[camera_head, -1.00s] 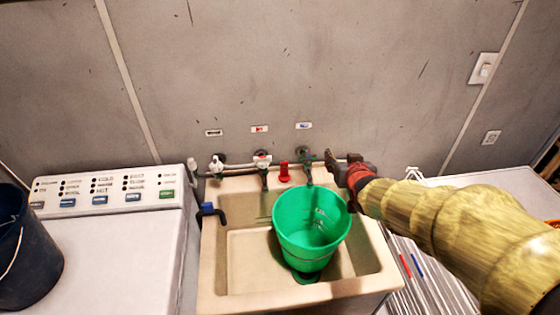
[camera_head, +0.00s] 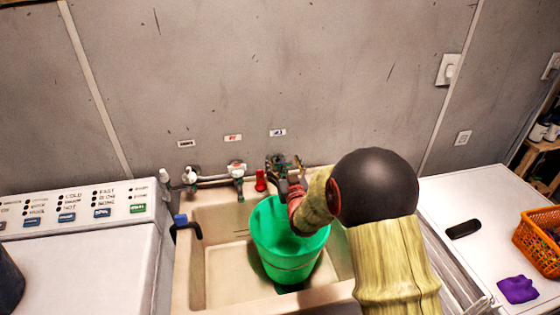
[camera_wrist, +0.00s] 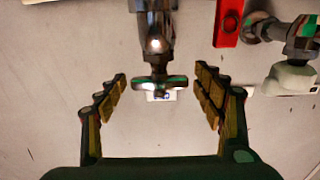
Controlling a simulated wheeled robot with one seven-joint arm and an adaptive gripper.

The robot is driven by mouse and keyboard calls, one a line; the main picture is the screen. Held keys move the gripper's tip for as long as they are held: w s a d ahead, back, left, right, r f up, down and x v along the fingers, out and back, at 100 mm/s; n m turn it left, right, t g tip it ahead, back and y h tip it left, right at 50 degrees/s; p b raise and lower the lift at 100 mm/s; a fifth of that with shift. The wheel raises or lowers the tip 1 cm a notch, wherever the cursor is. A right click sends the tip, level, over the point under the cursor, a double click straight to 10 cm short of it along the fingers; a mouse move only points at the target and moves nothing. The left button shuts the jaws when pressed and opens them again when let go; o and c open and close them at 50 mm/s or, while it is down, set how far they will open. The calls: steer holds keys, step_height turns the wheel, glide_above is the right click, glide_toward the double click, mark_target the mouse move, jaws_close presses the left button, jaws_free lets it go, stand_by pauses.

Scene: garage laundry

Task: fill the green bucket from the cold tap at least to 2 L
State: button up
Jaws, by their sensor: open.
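The green bucket (camera_head: 285,258) stands in the beige sink (camera_head: 218,290) under the taps. My arm covers part of its mouth, and I cannot see whether it holds water. The cold tap, below the blue-marked label (camera_head: 278,132), is mostly hidden behind my gripper (camera_head: 284,168) in the head view. In the wrist view, the cold tap's green-ended cross handle (camera_wrist: 160,83) lies between the two spread fingers of my gripper (camera_wrist: 160,75). There is a gap on each side, and neither finger visibly touches it.
A red object (camera_head: 260,181) stands left of the cold tap, with another tap (camera_head: 237,170) beyond it. A blue-ended dark pipe (camera_head: 184,222) is at the sink's left rim. A washer (camera_head: 85,255) is left. A white top (camera_head: 450,200) with an orange basket (camera_head: 537,240) is right.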

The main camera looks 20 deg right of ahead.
mark_target(283, 162)
steer(key=shift+w+d, duration=0.15)
steer(key=shift+w, duration=0.6)
steer(key=shift+w+d, duration=0.15)
steer(key=shift+w, duration=0.55)
steer(key=shift+c, duration=0.7)
steer(key=c, duration=1.1)
steer(key=shift+n+y+b, duration=0.3)
steer(key=shift+y+b, duration=0.1)
steer(key=shift+b, duration=0.2)
steer(key=shift+c, duration=0.2)
steer(key=y, duration=0.1)
steer(key=n+y, duration=0.1)
steer(key=shift+a+n+y+b, duration=0.2)
steer(key=shift+n+y+b, duration=0.1)
steer(key=shift+a+n+y+p, duration=0.2)
steer(key=shift+n+y, duration=0.35)
steer(key=shift+y, duration=0.3)
steer(key=shift+a+n+y+p, duration=0.1)
steer(key=shift+a+n+y, duration=0.1)
steer(key=shift+n+y, duration=0.5)
steer(key=shift+c, duration=0.4)
